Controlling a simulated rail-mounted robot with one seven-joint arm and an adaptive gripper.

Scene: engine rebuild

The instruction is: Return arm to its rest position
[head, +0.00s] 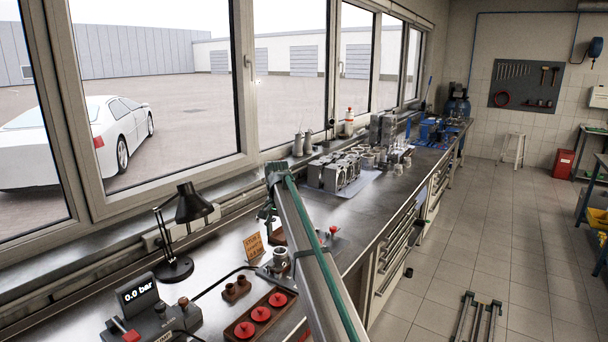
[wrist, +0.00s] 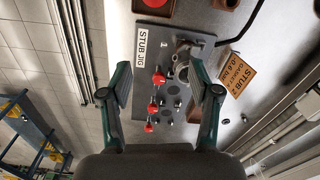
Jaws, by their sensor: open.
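In the wrist view my gripper (wrist: 157,95) is open, with its two fingers wide apart and nothing between the tips. It is above the grey jig plate (wrist: 140,85) labelled "STUB JIG", which carries several red-knobbed parts. A metal cylindrical part (wrist: 184,72) is at the plate's right side, left of the right finger. In the head view my arm (head: 312,255) reaches up from the bottom edge over the bench (head: 215,265). The gripper in that view is mostly hidden behind the arm, so its height above the jig is unclear.
An orange sign (head: 254,246) stands beside the jig. A tray with red caps (head: 260,315), a gauge reading 0.0 bar (head: 138,297) and a black lamp (head: 190,205) are to the left. Engine blocks (head: 335,172) stand farther along the bench. The floor (head: 465,255) right of the bench is largely open.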

